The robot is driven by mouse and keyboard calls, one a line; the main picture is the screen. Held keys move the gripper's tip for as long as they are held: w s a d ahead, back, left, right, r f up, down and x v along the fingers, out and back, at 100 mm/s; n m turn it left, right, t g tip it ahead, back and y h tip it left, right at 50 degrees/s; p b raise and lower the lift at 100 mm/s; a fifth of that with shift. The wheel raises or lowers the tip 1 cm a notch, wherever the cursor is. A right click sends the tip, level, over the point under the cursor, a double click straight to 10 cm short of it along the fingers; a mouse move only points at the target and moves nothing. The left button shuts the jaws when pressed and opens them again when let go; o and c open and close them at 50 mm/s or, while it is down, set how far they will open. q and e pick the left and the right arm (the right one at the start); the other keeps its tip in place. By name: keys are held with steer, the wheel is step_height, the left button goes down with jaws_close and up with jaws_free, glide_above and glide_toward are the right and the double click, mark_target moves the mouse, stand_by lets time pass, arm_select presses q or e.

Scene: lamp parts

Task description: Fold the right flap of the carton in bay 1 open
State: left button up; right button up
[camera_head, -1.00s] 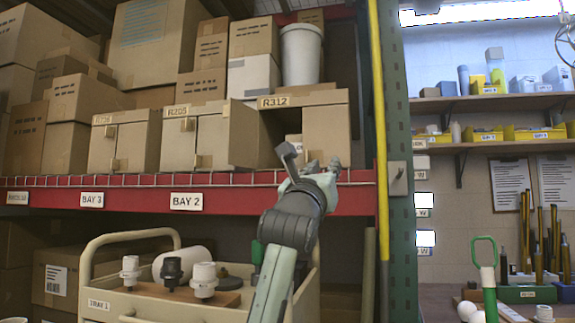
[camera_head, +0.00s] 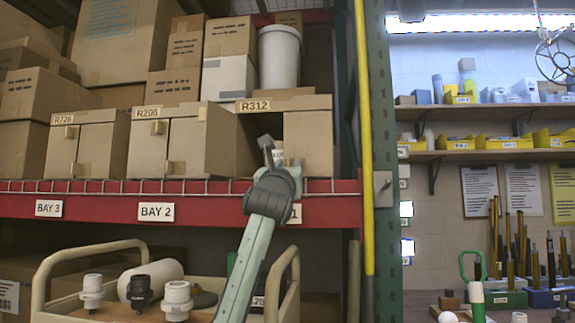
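The carton labelled R312 (camera_head: 309,146) stands on the red shelf above a mostly hidden label ending in 1 (camera_head: 294,213). A tan right flap covers the right half and looks closed. My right gripper (camera_head: 267,149) is at the opening, just left of the right flap's edge. My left gripper is out of view.
A wire rail (camera_head: 110,187) runs along the shelf front. A yellow pole (camera_head: 364,120) and green upright (camera_head: 384,250) stand at right. A cart (camera_head: 42,275) with lamp parts is below.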

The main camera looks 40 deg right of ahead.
jaws_close()
stand_by(0.3)
steer(key=shift+w, duration=0.15)
